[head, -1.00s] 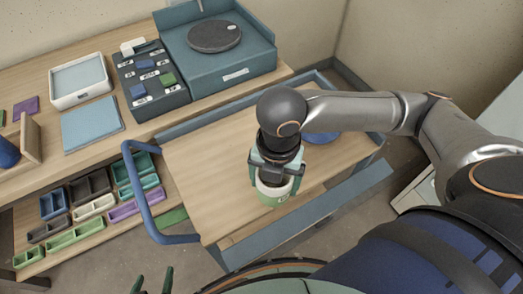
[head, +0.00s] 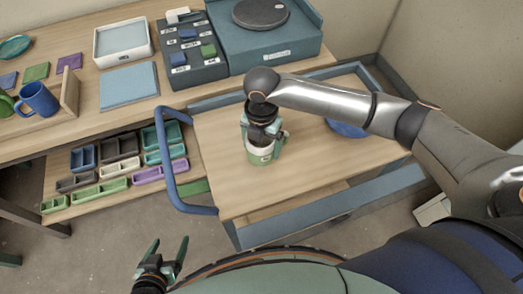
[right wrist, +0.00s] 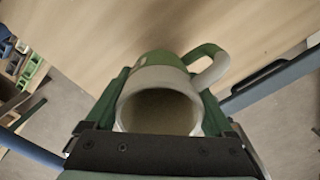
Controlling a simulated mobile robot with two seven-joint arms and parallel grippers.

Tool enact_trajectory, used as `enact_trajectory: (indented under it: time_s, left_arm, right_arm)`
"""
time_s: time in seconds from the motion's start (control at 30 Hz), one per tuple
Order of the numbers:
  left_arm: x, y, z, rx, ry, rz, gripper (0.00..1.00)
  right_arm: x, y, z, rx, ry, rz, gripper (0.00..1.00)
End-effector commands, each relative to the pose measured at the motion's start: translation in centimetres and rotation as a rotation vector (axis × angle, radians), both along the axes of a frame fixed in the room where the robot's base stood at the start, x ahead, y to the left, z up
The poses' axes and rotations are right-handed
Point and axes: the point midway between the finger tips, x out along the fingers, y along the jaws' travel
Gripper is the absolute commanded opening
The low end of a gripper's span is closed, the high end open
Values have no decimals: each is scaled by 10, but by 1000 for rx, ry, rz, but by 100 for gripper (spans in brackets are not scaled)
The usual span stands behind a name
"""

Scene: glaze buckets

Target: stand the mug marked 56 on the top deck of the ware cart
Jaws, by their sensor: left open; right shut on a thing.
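A green and cream mug (head: 260,158) is held over the wooden top deck (head: 225,165) of the ware cart, toward its left half. My right gripper (head: 264,141) is shut on the mug. In the right wrist view, the mug (right wrist: 158,72) sits between the fingers, its cream rim facing the camera and its handle to the upper right. A small mark shows on its side, too small to read. I cannot tell whether its base touches the deck. My left gripper (head: 168,246) is open and empty, low in front of the cart.
A blue round thing (head: 347,129) is on the deck at right, partly behind my right arm. The cart has a blue handle (head: 166,165) at left. A bench behind holds a blue mug (head: 38,99), a white tray (head: 123,41) and a turntable (head: 261,13). Deck around the held mug is clear.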

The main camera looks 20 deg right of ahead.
Motion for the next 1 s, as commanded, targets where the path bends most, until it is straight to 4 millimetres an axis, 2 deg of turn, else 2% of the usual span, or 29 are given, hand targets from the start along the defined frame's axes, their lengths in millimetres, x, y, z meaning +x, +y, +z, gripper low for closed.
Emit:
enact_trajectory:
  time_s: [0.2,0.57,0.6,0.7,1.0]
  left_arm:
    - [0,0,0,0,-1,0,85]
    - [1,0,0,0,-1,0,85]
    - [1,0,0,0,-1,0,85]
    - [1,0,0,0,-2,0,85]
    - [1,0,0,0,-2,0,85]
  right_arm:
    - [1,1,-29,0,0,1,10]
    - [1,1,-34,1,-1,1,10]
    - [1,1,-35,1,-1,1,89]
    - [1,0,-35,0,0,1,100]
    - [1,0,-31,0,-1,1,100]
